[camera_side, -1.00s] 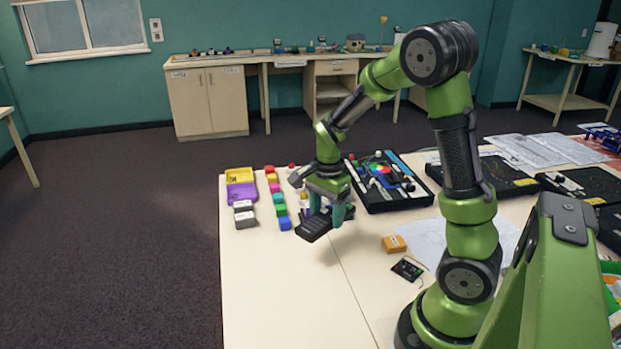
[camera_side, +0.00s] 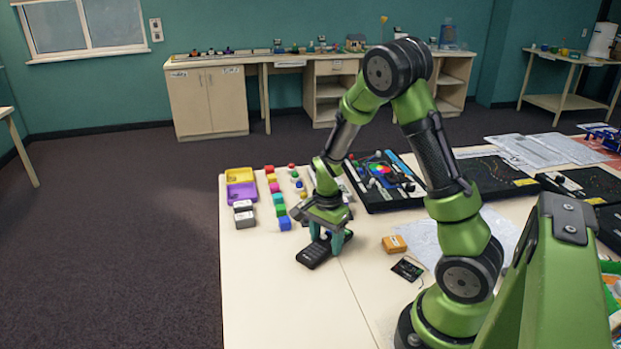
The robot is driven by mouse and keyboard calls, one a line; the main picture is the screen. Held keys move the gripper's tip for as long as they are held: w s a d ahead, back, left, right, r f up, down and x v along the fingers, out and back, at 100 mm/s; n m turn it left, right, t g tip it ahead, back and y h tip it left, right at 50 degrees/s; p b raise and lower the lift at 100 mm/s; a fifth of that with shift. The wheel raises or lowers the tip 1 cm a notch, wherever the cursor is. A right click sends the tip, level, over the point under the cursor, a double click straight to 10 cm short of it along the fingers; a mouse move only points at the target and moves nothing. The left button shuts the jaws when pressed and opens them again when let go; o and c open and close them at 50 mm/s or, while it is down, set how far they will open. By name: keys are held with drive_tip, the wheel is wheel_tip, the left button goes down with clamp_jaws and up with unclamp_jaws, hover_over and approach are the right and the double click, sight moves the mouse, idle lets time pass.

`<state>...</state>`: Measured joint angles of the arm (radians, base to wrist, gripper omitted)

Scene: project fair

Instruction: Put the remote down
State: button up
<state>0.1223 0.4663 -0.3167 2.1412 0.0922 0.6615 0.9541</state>
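The black remote (camera_side: 313,254) lies low and roughly level at the table's left part, at or very near the tabletop; I cannot tell if it fully rests on it. My gripper (camera_side: 328,238) points down over the remote's right end. Its teal fingers stand on either side of the remote, about as far apart as when they held it in the air, so it looks shut on it. The gripper hides part of the remote's far end.
Coloured blocks (camera_side: 279,209) and a yellow and purple tray (camera_side: 241,190) lie behind and to the left. A black electronics kit (camera_side: 385,199) stands behind to the right. An orange box (camera_side: 394,244) and a small black board (camera_side: 407,269) lie to the right. The front of the table (camera_side: 280,310) is clear.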

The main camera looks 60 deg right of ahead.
sight(326, 242)
drive_tip(key=o, duration=0.4)
drive_tip(key=shift+o, duration=0.2)
wheel_tip(326, 242, up, 12)
drive_tip(key=s+a+r+n+t+y, duration=0.1)
drive_tip(key=s+a+r+n+t, duration=0.2)
drive_tip(key=a+r+n, duration=0.3)
drive_tip(key=s+a+r+n+t+y, duration=0.1)
drive_tip(key=s+a+r+n+t, duration=0.3)
drive_tip(key=a+n, duration=0.6)
wheel_tip(326, 242, up, 2)
drive_tip(key=shift+s+a, duration=0.35)
drive_tip(key=shift+s, duration=0.3)
